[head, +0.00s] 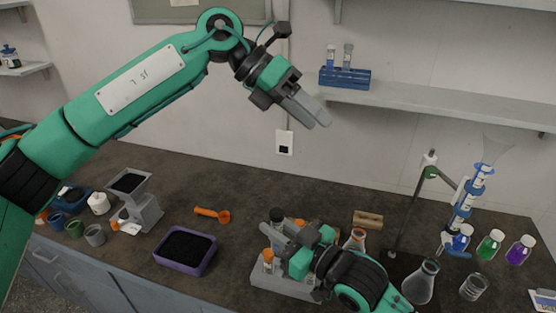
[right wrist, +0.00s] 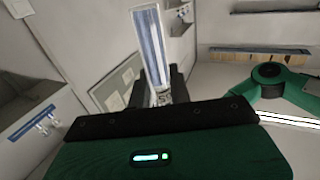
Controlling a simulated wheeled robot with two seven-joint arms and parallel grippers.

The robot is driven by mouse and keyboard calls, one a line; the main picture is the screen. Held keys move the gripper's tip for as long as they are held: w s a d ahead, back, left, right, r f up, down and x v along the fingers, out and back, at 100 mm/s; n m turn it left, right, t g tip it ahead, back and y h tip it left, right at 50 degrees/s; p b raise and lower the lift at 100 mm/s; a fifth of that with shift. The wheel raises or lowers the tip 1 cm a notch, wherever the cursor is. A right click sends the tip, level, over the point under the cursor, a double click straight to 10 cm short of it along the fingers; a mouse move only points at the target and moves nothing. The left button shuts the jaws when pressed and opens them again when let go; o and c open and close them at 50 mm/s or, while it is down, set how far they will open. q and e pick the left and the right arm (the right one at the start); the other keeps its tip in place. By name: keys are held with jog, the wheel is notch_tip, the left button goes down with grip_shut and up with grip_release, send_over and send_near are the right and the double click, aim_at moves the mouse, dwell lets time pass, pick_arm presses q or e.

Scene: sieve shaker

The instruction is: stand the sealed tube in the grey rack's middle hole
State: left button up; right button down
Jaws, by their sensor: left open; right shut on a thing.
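The grey rack (head: 283,284) stands on the bench at the lower middle of the head view, partly hidden by my right arm. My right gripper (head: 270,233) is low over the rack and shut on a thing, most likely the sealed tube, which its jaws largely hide. An orange-capped tube (head: 268,258) shows at the rack's left part, just below the jaws; more orange shows behind the gripper. The rack's middle hole is hidden. In the right wrist view a pale long piece stands out from the jaws, finger or tube unclear. My left gripper (head: 306,110) is open and empty, high above the bench.
A purple tray of dark grains (head: 186,251) and an orange scoop (head: 212,214) lie left of the rack. A wooden block (head: 368,219), an orange-stoppered flask (head: 356,239), a burette stand (head: 410,215) and a conical flask (head: 421,283) are to the right. A blue rack (head: 345,78) sits on the shelf.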

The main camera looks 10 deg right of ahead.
pick_arm(q)
jog(key=s+f+t+y, duration=0.1)
jog(key=s+f+y, duration=0.2)
jog(key=y, duration=0.1)
jog(key=t+y, duration=0.3)
jog(key=y, duration=0.3)
send_near(278, 212)
notch_tip(278, 212, down, 10)
jog(key=shift+w+a+f, duration=0.1)
jog(key=shift+w+a, duration=0.05)
jog(key=c, duration=1.1)
pick_arm(e)
jog(key=c, duration=1.2)
grip_release()
